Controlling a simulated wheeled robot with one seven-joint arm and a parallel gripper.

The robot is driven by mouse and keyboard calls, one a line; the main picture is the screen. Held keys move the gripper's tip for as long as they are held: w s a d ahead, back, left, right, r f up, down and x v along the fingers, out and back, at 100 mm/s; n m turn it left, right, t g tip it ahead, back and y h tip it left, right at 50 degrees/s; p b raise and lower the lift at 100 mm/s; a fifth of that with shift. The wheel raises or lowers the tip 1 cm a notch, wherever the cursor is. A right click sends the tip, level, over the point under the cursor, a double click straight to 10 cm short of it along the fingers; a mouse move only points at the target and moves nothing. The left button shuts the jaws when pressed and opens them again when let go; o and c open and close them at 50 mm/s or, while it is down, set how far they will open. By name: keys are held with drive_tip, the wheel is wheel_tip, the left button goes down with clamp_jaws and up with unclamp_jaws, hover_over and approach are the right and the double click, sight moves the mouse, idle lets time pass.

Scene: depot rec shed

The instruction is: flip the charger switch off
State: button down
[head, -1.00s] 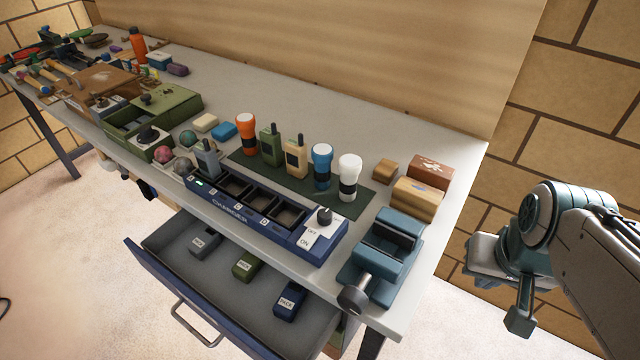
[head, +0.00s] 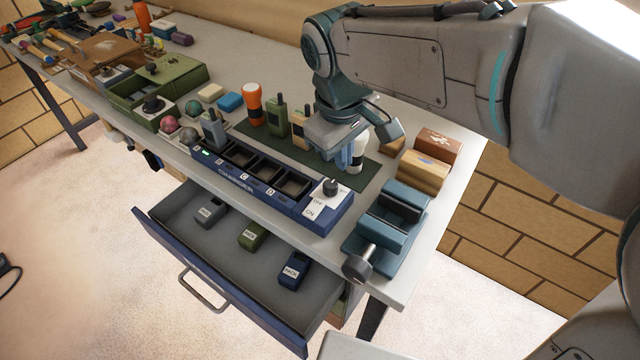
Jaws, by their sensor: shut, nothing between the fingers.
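The blue charger (head: 240,177) lies along the front of the bench, with several slots and a green light at its left end. A grey radio (head: 212,130) stands in its leftmost slot; the other slots look empty.
A teal vise (head: 392,215) stands right of the charger, its handle jutting forward. Radios and an orange torch (head: 252,103) stand on a green mat (head: 372,176) behind. An open drawer (head: 180,235) with several packs sticks out below.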

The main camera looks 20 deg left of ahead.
sight(315, 204)
drive_tip(key=s+a+n, duration=0.1)
drive_tip(key=a+n, duration=0.1)
drive_tip(key=a, duration=0.4)
drive_tip(key=shift+s, duration=0.35)
drive_tip(key=f, duration=0.4)
drive_tip(key=w+f, duration=0.1)
drive_tip(key=f, duration=0.4)
drive_tip(key=w+f, duration=0.1)
drive_tip(key=f, duration=0.3)
drive_tip(key=shift+w+d+f+p, duration=0.2)
drive_tip(key=shift+d+f+p, duration=0.1)
drive_tip(key=shift+s+a, duration=0.1)
